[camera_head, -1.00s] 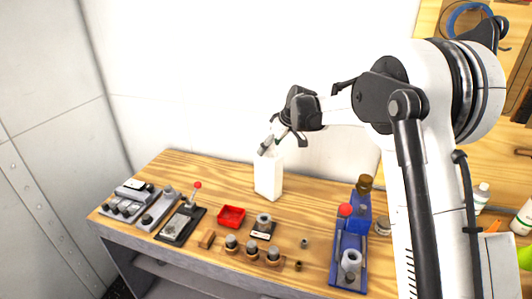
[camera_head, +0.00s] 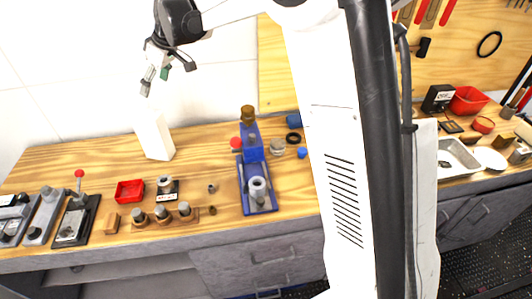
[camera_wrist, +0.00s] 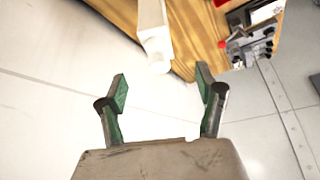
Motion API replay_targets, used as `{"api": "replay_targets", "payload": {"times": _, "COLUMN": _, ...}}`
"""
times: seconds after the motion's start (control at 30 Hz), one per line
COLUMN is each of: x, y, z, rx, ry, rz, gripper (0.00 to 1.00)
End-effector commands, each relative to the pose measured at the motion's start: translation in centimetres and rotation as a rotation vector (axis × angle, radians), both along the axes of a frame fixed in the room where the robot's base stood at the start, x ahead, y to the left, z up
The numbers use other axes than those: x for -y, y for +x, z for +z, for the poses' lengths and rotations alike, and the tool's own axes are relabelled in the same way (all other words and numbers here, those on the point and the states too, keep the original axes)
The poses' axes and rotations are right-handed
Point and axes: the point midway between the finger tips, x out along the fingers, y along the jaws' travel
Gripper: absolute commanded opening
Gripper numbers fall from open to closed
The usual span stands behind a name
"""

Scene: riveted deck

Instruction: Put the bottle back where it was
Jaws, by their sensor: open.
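A tall white square-sided bottle (camera_head: 155,138) stands upright on the wooden workbench, near its back edge by the white wall. It also shows in the wrist view (camera_wrist: 153,25), beyond the fingers at the top, with its rounded top end towards me. My gripper (camera_head: 167,75) is above the bottle and clear of it. In the wrist view my gripper (camera_wrist: 162,86) has its two green-padded fingers spread wide, with nothing between them.
On the workbench (camera_head: 90,152) are a red tray (camera_head: 130,191), a wooden block with several dark knobs (camera_head: 162,215) and a blue press (camera_head: 256,175). A lever device (camera_head: 75,218) stands at left. A sink (camera_head: 457,157) is at right. Bare wood lies left of the bottle.

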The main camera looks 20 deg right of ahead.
Motion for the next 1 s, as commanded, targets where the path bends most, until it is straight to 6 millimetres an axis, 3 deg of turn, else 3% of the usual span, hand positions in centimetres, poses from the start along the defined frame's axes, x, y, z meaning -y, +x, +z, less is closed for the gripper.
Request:
{"api": "replay_targets", "payload": {"times": 0.2, "x": 3.9, "y": -6.7, "z": 3.7, "rx": 0.001, "ry": -0.007, "rz": -0.143, "gripper": 0.68}}
{"api": "replay_targets", "payload": {"times": 0.5, "x": 8.6, "y": -16.3, "z": 6.0, "rx": 0.013, "ry": -0.01, "rz": -0.336, "gripper": 0.68}}
{"api": "replay_targets", "payload": {"times": 0.77, "x": 12.2, "y": -24.9, "z": 5.8, "rx": 0.032, "ry": -0.001, "rz": -0.5, "gripper": 0.68}}
{"api": "replay_targets", "payload": {"times": 1.0, "x": 15.0, "y": -32.5, "z": 3.7, "rx": 0.056, "ry": 0.012, "rz": -0.645, "gripper": 0.68}}
